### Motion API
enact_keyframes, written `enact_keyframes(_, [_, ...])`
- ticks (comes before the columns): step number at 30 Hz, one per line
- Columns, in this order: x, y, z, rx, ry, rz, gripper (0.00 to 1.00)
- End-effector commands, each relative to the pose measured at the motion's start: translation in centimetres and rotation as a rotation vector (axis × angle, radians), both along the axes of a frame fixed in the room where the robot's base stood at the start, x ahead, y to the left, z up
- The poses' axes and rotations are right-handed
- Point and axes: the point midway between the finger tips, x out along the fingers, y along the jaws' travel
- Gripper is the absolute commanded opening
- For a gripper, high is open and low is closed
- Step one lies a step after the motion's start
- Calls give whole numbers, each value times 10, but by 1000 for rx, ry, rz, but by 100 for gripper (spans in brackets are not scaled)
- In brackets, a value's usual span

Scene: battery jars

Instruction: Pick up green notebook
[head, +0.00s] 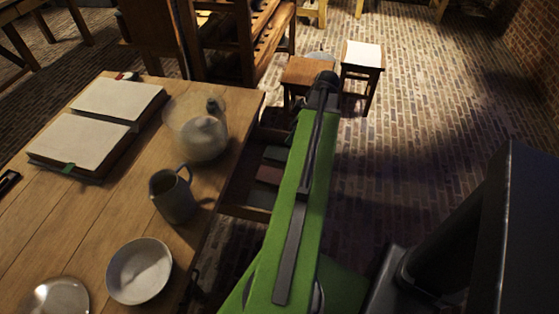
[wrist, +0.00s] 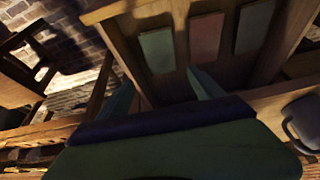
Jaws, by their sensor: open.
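An open wooden drawer (head: 243,212) at the table's side holds three flat notebooks. In the wrist view, a green notebook (wrist: 157,49) lies at the left and a reddish-brown notebook (wrist: 206,37) in the middle. A duller grey-green notebook (wrist: 252,27) lies at the right. In the head view, the reddish-brown one (head: 268,175) shows between two darker greenish ones, partly shaded beside my arm. My gripper (wrist: 160,79) is open and empty, its fingers apart and pointing toward the drawer. My gripper is not discernible in the head view.
The table (head: 205,232) carries an open book (head: 82,143), a glass vessel (head: 200,130), a dark mug (head: 173,194) and a white bowl (head: 139,271). Two stools (head: 305,72) (head: 362,57) stand beyond my arm. The brick floor at right looks clear.

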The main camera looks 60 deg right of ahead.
Motion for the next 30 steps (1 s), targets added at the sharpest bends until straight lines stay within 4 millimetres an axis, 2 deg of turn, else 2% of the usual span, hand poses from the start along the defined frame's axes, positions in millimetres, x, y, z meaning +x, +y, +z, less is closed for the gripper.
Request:
enact_keyframes(1, [4, 0, -24, 0, 0, 0, 76])
enact_keyframes(9, [21, 3, -77, -1, 0, -8, 76])
enact_keyframes(12, [26, 4, -83, 0, 0, -10, 76])
enact_keyframes(17, [26, 4, -82, 0, 0, -12, 76])
enact_keyframes(20, [27, 5, -92, 0, 0, -12, 76])
enact_keyframes(27, [37, 10, -131, 0, 0, -10, 76])
enact_keyframes(30, [40, 11, -133, 1, 0, -12, 76])
